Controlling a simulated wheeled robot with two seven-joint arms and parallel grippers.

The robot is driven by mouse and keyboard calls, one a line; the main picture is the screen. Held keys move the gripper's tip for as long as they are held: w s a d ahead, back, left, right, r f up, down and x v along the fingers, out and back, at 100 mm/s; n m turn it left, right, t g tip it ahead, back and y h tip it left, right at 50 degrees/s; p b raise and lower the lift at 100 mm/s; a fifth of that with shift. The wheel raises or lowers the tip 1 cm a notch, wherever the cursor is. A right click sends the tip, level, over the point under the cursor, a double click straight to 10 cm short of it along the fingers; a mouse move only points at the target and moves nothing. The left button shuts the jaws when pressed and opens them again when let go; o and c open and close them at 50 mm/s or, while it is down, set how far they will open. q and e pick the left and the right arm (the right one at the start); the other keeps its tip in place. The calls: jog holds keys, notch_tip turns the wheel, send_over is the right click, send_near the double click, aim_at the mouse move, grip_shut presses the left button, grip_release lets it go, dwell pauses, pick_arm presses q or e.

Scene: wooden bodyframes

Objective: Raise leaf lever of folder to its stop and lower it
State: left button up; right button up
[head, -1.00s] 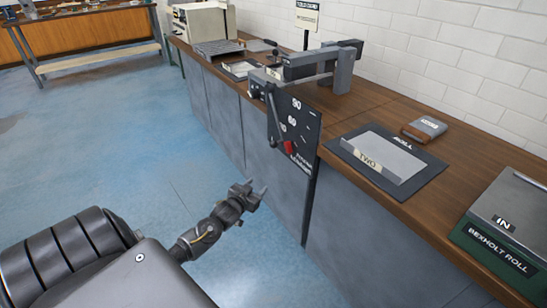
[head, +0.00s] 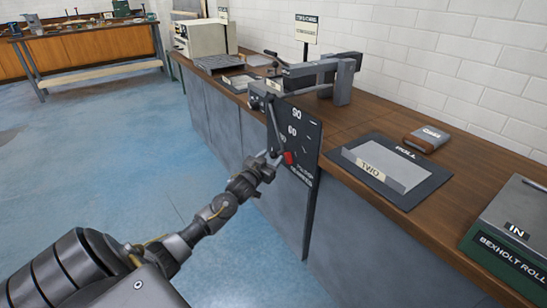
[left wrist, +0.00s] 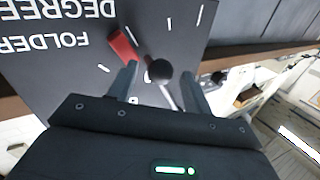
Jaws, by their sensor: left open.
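The folder (head: 322,76) stands on the bench top, with a dark degree plate (head: 304,129) hanging down the bench front. Its lever (head: 273,125) hangs down across the plate's left part; its lower end is partly hidden by my gripper in the head view. A red pointer (head: 288,157) sits low on the plate. My left gripper (head: 268,160) is open at the lever's lower end. In the left wrist view the lever's round black knob (left wrist: 158,70) shows between the two open fingers. Contact with the fingers cannot be told. My right gripper is out of view.
The wooden bench top (head: 355,114) runs along the white brick wall. A dark mat (head: 408,184) marked ROLL, a small grey-topped box (head: 427,138) and a green box (head: 512,244) lie to the right. The blue floor (head: 110,165) left of the bench is clear.

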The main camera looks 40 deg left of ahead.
pick_arm(q)
jog(key=shift+w+a, duration=0.2)
jog(key=shift+w, duration=0.9)
grip_shut()
